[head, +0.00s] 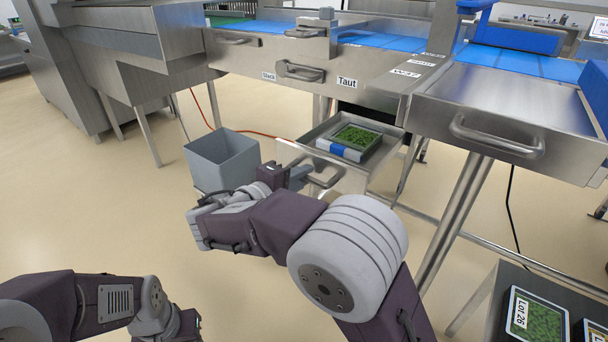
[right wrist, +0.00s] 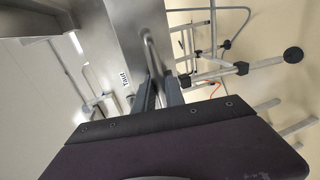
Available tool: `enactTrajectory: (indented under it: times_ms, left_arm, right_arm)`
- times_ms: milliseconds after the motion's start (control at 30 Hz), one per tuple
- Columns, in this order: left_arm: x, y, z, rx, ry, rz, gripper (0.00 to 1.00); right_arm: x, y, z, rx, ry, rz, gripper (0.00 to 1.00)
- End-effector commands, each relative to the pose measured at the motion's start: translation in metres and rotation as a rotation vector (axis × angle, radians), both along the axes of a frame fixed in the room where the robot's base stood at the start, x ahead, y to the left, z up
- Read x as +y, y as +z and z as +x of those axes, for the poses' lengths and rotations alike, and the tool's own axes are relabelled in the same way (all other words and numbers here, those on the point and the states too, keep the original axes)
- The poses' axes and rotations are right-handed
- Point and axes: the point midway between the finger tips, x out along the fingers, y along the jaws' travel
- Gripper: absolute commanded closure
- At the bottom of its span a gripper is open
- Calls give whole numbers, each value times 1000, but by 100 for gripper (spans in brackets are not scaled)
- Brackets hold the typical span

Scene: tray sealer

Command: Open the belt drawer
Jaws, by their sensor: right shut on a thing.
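A steel drawer (head: 366,178) stands pulled out below the belt frame. A tray of green contents (head: 352,140) with a blue strip lies in it. My right gripper (head: 303,174) is at the bar handle (head: 326,181) on the drawer's front and is shut on it. In the right wrist view the two fingers (right wrist: 160,92) meet the handle bar (right wrist: 153,55) close to the steel front. My own arm hides part of the handle in the head view. My left arm shows at the lower left, but its gripper is out of view.
A grey bin (head: 222,161) stands on the floor left of the drawer. A lever handle (head: 300,72) sits between the "Slack" and "Taut" labels. Another closed front with a handle (head: 497,137) is at right. A dark table with trays (head: 537,320) is at lower right.

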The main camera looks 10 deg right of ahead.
Motion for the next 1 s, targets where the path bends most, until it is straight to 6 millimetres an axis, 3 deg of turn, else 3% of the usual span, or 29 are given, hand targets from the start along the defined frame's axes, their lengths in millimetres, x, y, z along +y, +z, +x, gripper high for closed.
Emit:
enactTrajectory:
  times_ms: [100,133,200,567,800,1000]
  left_arm:
    - [0,0,0,0,0,0,64]
    - [0,0,0,0,0,0,64]
    - [0,0,0,0,0,0,64]
    - [0,3,0,0,0,0,64]
    - [0,19,0,0,0,0,64]
    - [0,27,0,0,0,0,64]
  right_arm:
    - [0,0,0,1,0,1,100]
    - [0,0,0,1,0,1,80]
    - [0,0,0,1,0,1,64]
    - [5,2,-4,0,2,0,64]
    - [44,15,-36,1,5,-1,64]
    - [65,19,-55,1,2,0,64]
